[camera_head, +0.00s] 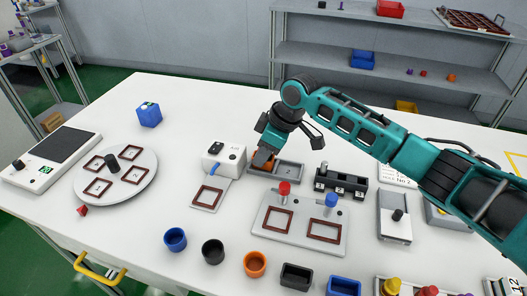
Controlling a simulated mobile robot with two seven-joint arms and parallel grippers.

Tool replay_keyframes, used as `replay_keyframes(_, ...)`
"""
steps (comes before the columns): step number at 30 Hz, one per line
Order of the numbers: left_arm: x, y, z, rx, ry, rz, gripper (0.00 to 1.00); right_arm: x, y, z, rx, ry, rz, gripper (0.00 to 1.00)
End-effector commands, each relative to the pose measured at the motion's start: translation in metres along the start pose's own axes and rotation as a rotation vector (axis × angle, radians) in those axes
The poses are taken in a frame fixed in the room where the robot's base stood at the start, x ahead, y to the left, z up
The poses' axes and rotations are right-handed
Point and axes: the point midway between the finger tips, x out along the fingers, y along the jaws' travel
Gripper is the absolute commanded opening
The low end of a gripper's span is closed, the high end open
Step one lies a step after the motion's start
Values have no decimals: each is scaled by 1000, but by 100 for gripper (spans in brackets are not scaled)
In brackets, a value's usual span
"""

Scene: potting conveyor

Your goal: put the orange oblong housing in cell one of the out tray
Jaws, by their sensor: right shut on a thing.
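My right gripper (264,157) reaches in from the right and points down at the back middle of the white table. It is shut on an orange housing (268,165), which is mostly hidden by the fingers, so its shape is hard to tell. The housing is at the left part of a shallow grey tray (291,171) with compartments. I cannot tell whether it touches the tray floor. The right part of the tray looks empty. My left gripper is not in view.
A white dispenser (222,158) stands close left of the tray, and a black numbered block (341,184) close right. A grey plate (301,232) with red and blue knobs lies in front. Several cups, including an orange one (255,263), line the front edge.

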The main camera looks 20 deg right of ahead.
Motion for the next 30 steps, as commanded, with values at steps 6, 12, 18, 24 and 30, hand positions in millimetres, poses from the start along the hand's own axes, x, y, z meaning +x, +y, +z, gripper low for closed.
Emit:
replay_keyframes(6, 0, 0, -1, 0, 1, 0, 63, 2, 0, 1, 0, 0, -1, 41)
replay_keyframes(12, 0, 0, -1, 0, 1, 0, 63, 2, 0, 1, 0, 0, -1, 54)
replay_keyframes(18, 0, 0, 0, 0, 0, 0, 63, 1, 0, 0, 0, 0, 0, 54)
replay_keyframes(24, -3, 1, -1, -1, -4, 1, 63, -24, 1, -1, 0, 1, 1, 54)
replay_keyframes(30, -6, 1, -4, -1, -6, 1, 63, -69, 1, -1, -1, 2, 3, 54)
